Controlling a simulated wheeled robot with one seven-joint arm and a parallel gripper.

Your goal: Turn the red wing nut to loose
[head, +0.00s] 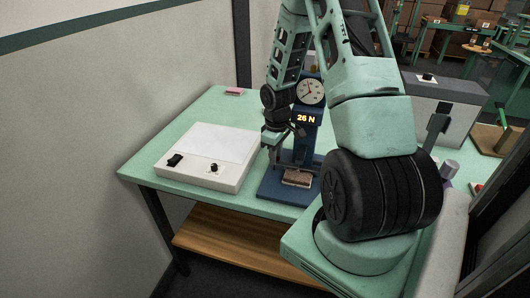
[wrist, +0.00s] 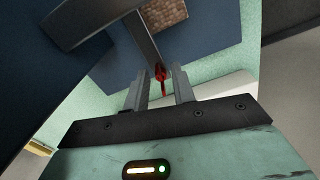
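The red wing nut (wrist: 160,74) shows in the wrist view at the end of a dark bar, with a thin red part pointing down between my fingers. My gripper (wrist: 160,80) is open, with one finger on each side of the nut and a gap visible on both sides. In the head view my gripper (head: 275,138) is at the left side of the blue test stand (head: 305,150), which has a round dial (head: 311,92) and a display (head: 307,118) reading 26 N. The nut cannot be made out in the head view.
A brown tufted sample (head: 297,178) lies on the stand's base. A white box with switches (head: 210,155) stands left on the green table (head: 150,170). A pink block (head: 233,91) lies at the back. A grey case (head: 440,108) stands at the right.

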